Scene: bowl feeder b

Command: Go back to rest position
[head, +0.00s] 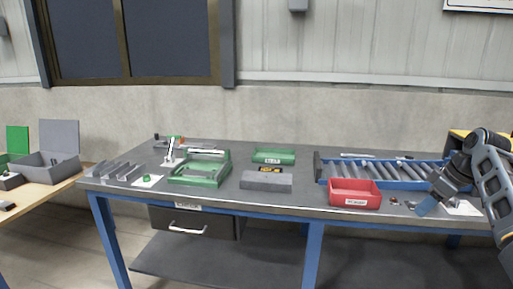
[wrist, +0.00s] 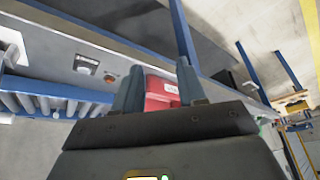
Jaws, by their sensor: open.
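My gripper (head: 424,206) is at the right end of the workbench (head: 300,207) in the head view, low over the tabletop and right of the red bin (head: 354,193). In the wrist view my gripper (wrist: 158,88) has its two fingers apart, with nothing visible between them except the red bin (wrist: 160,93) farther off. In the head view the fingertips are small, and contact with the table cannot be told.
A blue roller conveyor (head: 385,172) lies behind the red bin. A green bin (head: 273,157), a grey block (head: 266,181) and a green fixture (head: 200,171) stand mid-table and left. A side table (head: 50,190) with a grey box is far left.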

